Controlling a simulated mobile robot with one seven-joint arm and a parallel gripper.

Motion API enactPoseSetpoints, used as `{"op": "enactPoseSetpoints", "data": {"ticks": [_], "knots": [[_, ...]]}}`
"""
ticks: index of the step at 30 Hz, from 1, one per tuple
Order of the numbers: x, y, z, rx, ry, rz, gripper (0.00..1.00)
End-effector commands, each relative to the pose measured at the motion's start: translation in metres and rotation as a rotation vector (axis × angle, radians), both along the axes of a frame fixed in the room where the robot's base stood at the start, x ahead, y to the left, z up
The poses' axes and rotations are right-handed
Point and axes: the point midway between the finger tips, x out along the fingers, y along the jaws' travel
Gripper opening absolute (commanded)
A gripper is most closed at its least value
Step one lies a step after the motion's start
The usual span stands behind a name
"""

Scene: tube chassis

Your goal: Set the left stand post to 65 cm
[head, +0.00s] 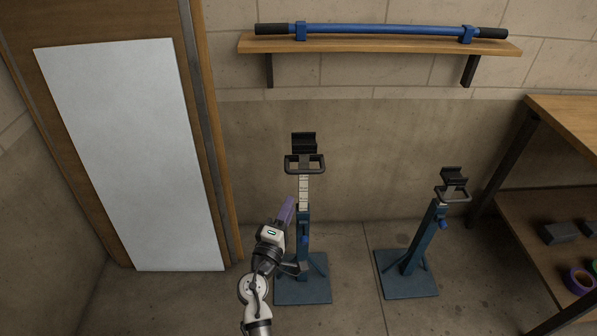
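The left stand (304,225) is a blue upright tube on a flat blue base plate (302,292). A pale inner post with scale marks (303,190) rises out of the tube, too small to read. A dark loop handle (305,163) and a black cradle (304,142) sit at its top. A small blue knob (304,239) shows on the tube. My gripper (288,209), with purple fingers, is just left of the tube's upper end, below the handle. I cannot tell whether it touches the stand or whether its fingers are open.
A shorter right stand (420,245) stands on the floor. A blue bar with black ends (380,30) lies on a wall shelf (380,45). A wooden workbench (570,120) with tape rolls on its lower shelf is at right; a door with a pale panel (135,150) is at left.

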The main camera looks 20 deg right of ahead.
Motion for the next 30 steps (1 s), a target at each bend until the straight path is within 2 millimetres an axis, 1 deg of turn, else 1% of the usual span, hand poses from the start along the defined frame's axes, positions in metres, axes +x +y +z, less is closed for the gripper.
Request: {"op": "enactPoseSetpoints", "data": {"ticks": [1, 5, 8, 12, 18, 24, 30], "knots": [[0.005, -0.004, 0.004, 0.001, -0.003, -0.002, 0.36], [0.023, -0.018, 0.01, 0.002, -0.004, 0.0, 0.36], [0.04, -0.032, 0.015, 0.002, -0.006, 0.0, 0.36], [0.064, -0.05, 0.019, 0.004, -0.006, 0.002, 0.36], [0.089, -0.07, 0.023, 0.004, -0.004, 0.003, 0.36], [0.101, -0.079, 0.024, 0.004, -0.005, 0.005, 0.36], [0.102, -0.08, 0.023, 0.004, -0.004, 0.005, 0.36]]}}
